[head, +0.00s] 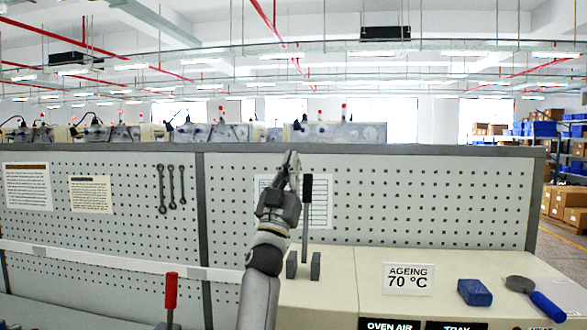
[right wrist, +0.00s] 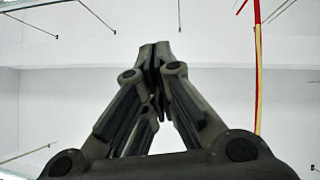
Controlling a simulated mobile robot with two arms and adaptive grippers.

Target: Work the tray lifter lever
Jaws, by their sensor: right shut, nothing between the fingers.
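A lever with a black grip (head: 307,188) stands upright between two small dark grey blocks on the cream cabinet top. A second lever with a red grip (head: 170,290) stands at the lower left. No readable label shows which one is the tray lifter lever. My right gripper (head: 291,158) points upward just left of the black grip's top in the picture. Whether it touches the grip I cannot tell. In the right wrist view the gripper (right wrist: 154,48) has its fingertips together, with nothing between them. My left gripper is not in view.
A grey pegboard (head: 420,195) with hanging wrenches (head: 171,188) rises behind the cabinet. On the cabinet are an "AGEING 70 °C" sign (head: 408,279), a blue block (head: 474,292) and a blue-handled tool (head: 547,306). Labels reading "OVEN AIR" and "TRAY" show at the bottom edge.

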